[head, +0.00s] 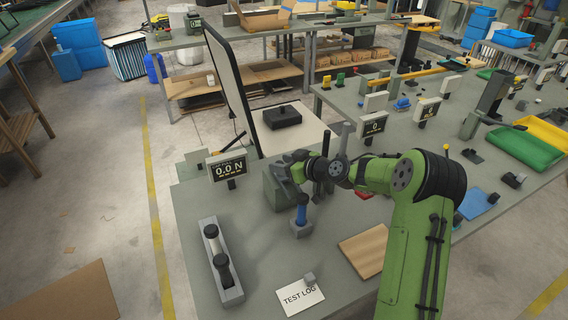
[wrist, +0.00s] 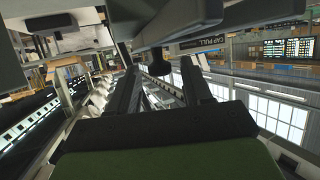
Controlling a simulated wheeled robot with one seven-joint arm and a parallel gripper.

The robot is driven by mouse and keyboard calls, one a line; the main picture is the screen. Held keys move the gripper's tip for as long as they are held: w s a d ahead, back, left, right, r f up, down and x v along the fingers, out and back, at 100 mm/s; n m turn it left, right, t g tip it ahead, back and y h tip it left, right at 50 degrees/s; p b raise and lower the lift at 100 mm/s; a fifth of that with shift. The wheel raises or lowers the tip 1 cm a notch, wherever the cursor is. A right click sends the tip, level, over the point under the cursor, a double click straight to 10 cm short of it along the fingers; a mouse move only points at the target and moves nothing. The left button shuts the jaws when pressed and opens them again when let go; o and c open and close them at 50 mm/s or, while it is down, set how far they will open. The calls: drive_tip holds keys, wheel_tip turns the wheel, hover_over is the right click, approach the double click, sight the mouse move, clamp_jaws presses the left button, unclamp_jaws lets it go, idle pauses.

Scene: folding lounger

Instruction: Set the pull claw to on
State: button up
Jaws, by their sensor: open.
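In the wrist view my gripper (wrist: 159,70) is open, its two dark fingers spread apart. A small dark round-ended part (wrist: 158,65) shows between the fingertips, below a dark plate marked "CAP PULL" (wrist: 208,38). I cannot tell whether this part is the pull claw or how it is set. The fingers do not visibly clamp it. In the head view my gripper (head: 300,170) is at the grey-green block (head: 279,190) on the bench, and my arm partly hides that spot. A display (head: 228,170) beside the block reads 0.0 N.
On the bench (head: 195,205) are a blue-handled piece (head: 301,212), a grey rail with black knobs (head: 220,262), a "TEST LOG" card (head: 300,296) and a wooden board (head: 366,250). A tall panel (head: 228,85) stands behind.

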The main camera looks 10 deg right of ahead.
clamp_jaws()
drive_tip(key=shift+s, duration=0.1)
drive_tip(key=shift+s+d+f+b, duration=0.15)
drive_tip(key=shift+s+b, duration=0.15)
drive_tip(key=shift+b, duration=0.25)
drive_tip(key=s+b, duration=0.2)
drive_tip(key=s, duration=0.1)
drive_tip(key=s+b, duration=0.1)
drive_tip(key=shift+s+d+b, duration=0.2)
drive_tip(key=shift+d+b, duration=0.1)
drive_tip(key=shift+d, duration=0.05)
